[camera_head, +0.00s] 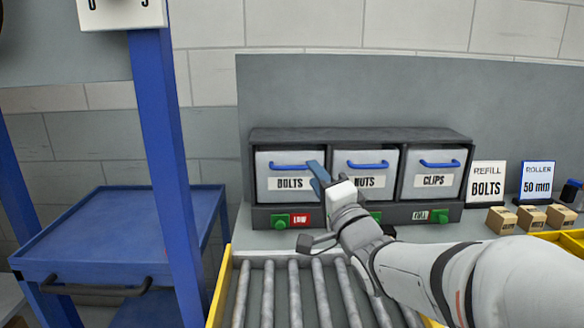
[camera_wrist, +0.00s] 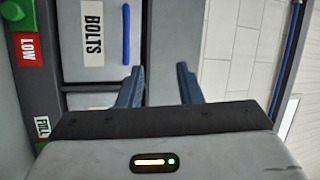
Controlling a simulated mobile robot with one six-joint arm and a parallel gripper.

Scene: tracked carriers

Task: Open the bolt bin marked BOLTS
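The bolt bin (camera_head: 279,182) is the left one of three grey bins in a dark cabinet, labelled BOLTS (camera_head: 290,184), with a blue bar handle (camera_head: 290,168). Its front looks level with the other bins, so it appears closed. My gripper (camera_head: 317,170) is in front of the cabinet, near the bin's right edge. In the wrist view, which is turned sideways, my gripper (camera_wrist: 160,68) is open with nothing between its two blue fingers. The bolt bin's handle (camera_wrist: 126,35) shows there beyond the left fingertip, not between the fingers. I cannot tell the remaining distance.
The NUTS bin (camera_head: 353,162) and CLIPS bin (camera_head: 434,180) are to the right. A red LOW tag (camera_head: 301,220) is below the bolt bin. A roller conveyor (camera_head: 294,290) lies in front, a blue cart (camera_head: 130,220) at left. Small boxes (camera_head: 531,218) and signs stand right.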

